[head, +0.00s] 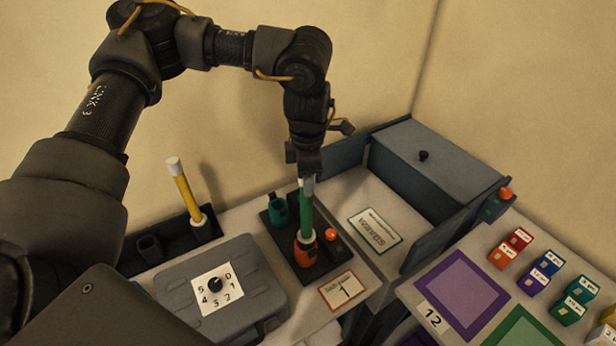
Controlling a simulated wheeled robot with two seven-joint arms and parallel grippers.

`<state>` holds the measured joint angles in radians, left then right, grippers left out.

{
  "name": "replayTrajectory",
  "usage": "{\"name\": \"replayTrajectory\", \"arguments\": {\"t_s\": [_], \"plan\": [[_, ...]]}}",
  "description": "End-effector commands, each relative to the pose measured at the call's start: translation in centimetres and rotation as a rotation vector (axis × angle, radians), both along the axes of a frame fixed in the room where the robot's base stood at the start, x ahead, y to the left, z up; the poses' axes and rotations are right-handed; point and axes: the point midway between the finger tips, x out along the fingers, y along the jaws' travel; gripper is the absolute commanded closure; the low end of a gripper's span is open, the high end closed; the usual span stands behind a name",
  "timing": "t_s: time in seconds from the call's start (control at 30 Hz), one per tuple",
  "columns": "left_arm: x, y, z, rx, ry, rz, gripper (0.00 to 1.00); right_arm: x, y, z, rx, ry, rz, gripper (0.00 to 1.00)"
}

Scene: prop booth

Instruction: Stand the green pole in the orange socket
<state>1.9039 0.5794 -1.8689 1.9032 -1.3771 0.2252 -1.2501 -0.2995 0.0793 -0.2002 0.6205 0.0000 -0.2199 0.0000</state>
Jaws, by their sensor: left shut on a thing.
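The green pole (305,212) is upright, with its top in the jaws of my left gripper (307,180), which is shut on it. The pole's lower end meets the mouth of the orange socket (305,254); I cannot tell how deep it sits. The orange socket stands on a dark base plate (312,277). A teal socket (278,212) stands on the same plate, behind and to the left. My right gripper is not in view.
A red button (331,235) sits right of the pole. A yellow pole (186,193) stands in a dark rack at left. A grey dial box (255,282) is in front.

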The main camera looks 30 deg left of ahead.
Motion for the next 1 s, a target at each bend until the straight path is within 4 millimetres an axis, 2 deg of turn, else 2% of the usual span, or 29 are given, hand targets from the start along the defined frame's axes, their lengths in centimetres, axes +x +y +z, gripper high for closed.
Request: {"name": "replayTrajectory", "arguments": {"t_s": [0.4,0.67,0.7,0.9,1.0], "plan": [[0.1,-0.1,-1.8,-0.003,-0.003,0.000,1.00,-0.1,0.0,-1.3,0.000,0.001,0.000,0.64],[0.1,-0.1,-1.8,-0.003,-0.003,0.000,1.00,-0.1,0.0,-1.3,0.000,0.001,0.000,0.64],[0.1,-0.1,-1.8,-0.003,-0.003,0.000,0.67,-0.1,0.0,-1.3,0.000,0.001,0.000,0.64],[0.0,0.0,-1.8,-0.002,-0.002,0.000,0.43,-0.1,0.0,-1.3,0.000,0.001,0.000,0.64],[0.0,0.0,-1.8,-0.001,-0.002,0.000,0.43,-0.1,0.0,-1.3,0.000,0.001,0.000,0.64]]}}
